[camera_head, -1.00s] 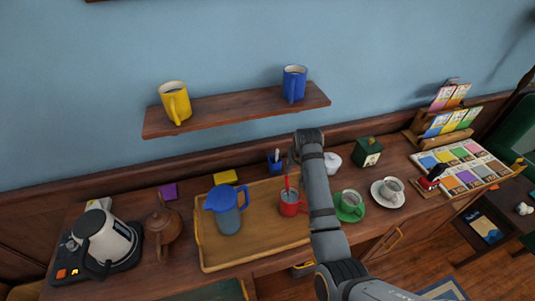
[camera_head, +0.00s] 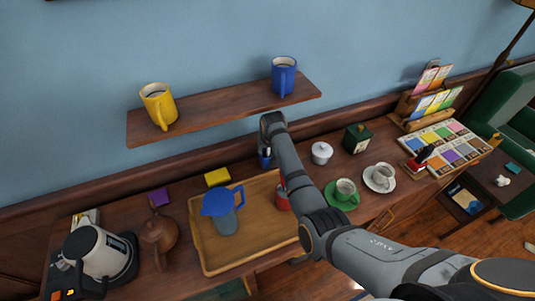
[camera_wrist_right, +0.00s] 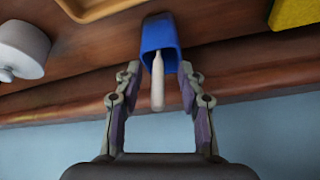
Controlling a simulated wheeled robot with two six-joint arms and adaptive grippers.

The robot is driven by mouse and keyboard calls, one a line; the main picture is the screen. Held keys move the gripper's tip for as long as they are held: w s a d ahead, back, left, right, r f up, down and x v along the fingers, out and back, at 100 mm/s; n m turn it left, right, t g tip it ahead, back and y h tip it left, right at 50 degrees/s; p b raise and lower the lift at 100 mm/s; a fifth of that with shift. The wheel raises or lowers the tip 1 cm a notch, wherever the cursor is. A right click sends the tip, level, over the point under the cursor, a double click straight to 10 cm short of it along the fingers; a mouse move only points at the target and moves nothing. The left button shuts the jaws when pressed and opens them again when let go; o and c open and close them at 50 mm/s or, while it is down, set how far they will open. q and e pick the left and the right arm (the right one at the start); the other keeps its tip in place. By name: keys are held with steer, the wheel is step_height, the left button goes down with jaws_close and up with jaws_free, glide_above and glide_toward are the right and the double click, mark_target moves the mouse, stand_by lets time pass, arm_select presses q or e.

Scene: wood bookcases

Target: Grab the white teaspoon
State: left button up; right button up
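The white teaspoon (camera_wrist_right: 158,80) stands in a small blue holder (camera_wrist_right: 161,36), its pale handle sticking out of the holder's mouth in the right wrist view. My right gripper (camera_wrist_right: 160,68) is open, with one finger on each side of the handle and near the holder's rim. I cannot see either finger clearly touching the handle. In the head view the blue holder (camera_head: 264,160) is mostly hidden by my right gripper (camera_head: 266,147), which hangs over it at the back of the counter. My left gripper is not in view.
A tray (camera_head: 204,262) holds a blue-lidded pitcher (camera_head: 222,208) and a red mug (camera_head: 281,203). A white lidded pot (camera_head: 321,153), yellow block (camera_head: 217,177) and green cup (camera_head: 345,190) are nearby. A shelf (camera_head: 215,112) with yellow and blue mugs is above.

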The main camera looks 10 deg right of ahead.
steer(key=shift+w+d+f, duration=0.1)
steer(key=shift+w+f, duration=0.1)
steer(key=shift+f, duration=0.5)
jaws_close()
steer(key=shift+r, duration=0.15)
